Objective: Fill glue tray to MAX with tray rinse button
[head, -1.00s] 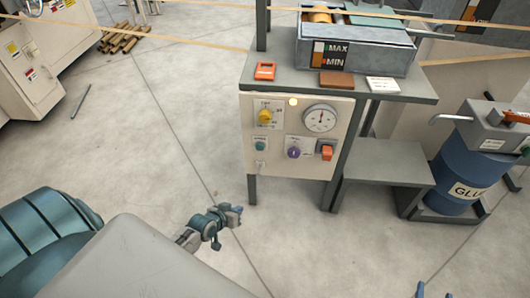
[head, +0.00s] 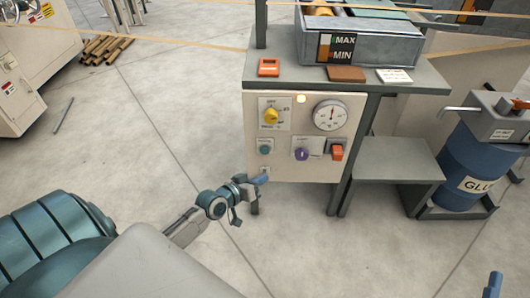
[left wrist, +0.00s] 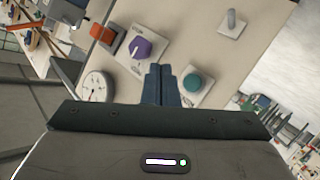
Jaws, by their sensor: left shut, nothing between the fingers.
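The control panel (head: 285,165) is a cream box under the grey bench. It carries a yellow knob (head: 271,116), a round white gauge (head: 330,117), a teal button (head: 265,149), a purple knob (head: 302,154) and an orange-red switch (head: 337,153). The glue tray (head: 385,47) on the bench has a MAX/MIN level mark (head: 335,48). My left gripper (head: 262,180) is shut and empty, low in front of the panel's lower left corner. In the left wrist view its fingers (left wrist: 164,72) point between the purple knob (left wrist: 141,48) and teal button (left wrist: 192,83). Part of my right gripper (head: 495,284) shows at the lower right.
A blue glue drum (head: 470,160) stands at the right beside a low grey step (head: 392,160). An orange device (head: 268,67), a brown block (head: 346,74) and a white card (head: 394,75) lie on the bench edge.

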